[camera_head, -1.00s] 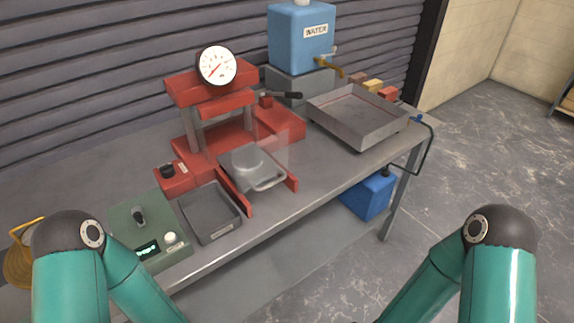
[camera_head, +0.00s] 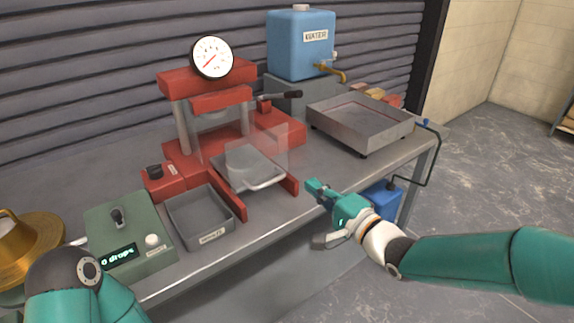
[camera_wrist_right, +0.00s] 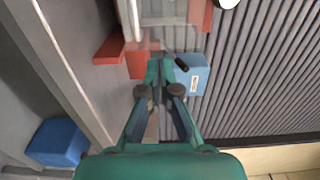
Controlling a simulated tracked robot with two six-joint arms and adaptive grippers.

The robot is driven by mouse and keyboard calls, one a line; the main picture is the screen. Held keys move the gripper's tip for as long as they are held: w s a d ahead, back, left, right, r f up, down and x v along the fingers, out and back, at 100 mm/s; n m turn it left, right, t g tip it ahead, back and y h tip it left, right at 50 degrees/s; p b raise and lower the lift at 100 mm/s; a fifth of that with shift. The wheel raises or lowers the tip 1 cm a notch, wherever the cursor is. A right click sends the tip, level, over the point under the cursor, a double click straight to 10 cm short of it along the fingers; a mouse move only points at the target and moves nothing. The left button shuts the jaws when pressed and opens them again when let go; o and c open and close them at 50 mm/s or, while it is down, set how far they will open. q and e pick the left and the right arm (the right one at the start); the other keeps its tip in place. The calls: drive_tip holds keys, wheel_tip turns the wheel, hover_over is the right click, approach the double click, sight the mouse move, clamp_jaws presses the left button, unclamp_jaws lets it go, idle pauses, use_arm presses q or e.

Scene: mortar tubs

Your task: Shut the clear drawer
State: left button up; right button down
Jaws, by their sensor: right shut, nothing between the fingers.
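The clear drawer (camera_head: 272,150) has a see-through front panel and a pale bar handle (camera_head: 266,183). It stands pulled out between the red side rails of the red press (camera_head: 205,150), with a grey block inside it. My right gripper (camera_head: 314,187) is shut and empty, in front of the table edge and just right of the handle, apart from it. In the right wrist view my closed fingertips (camera_wrist_right: 160,68) show in the middle, and the drawer's clear part (camera_wrist_right: 168,10) is at the top edge. My left gripper is out of view; only its arm shows at the lower left.
A grey tray (camera_head: 172,218) and a green box with a display (camera_head: 100,225) stand left of the drawer. A large metal tray (camera_head: 330,112) stands to its right. A blue water tank (camera_head: 288,50) is behind. A red rail end (camera_head: 290,186) borders the drawer's right side.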

sight(275, 157)
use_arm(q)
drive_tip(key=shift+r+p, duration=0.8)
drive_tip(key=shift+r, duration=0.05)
use_arm(e)
drive_tip(key=x, duration=1.2)
drive_tip(key=shift+w+a+f, duration=0.1)
drive_tip(key=shift+w+a, duration=0.05)
drive_tip(key=shift+w, duration=0.1)
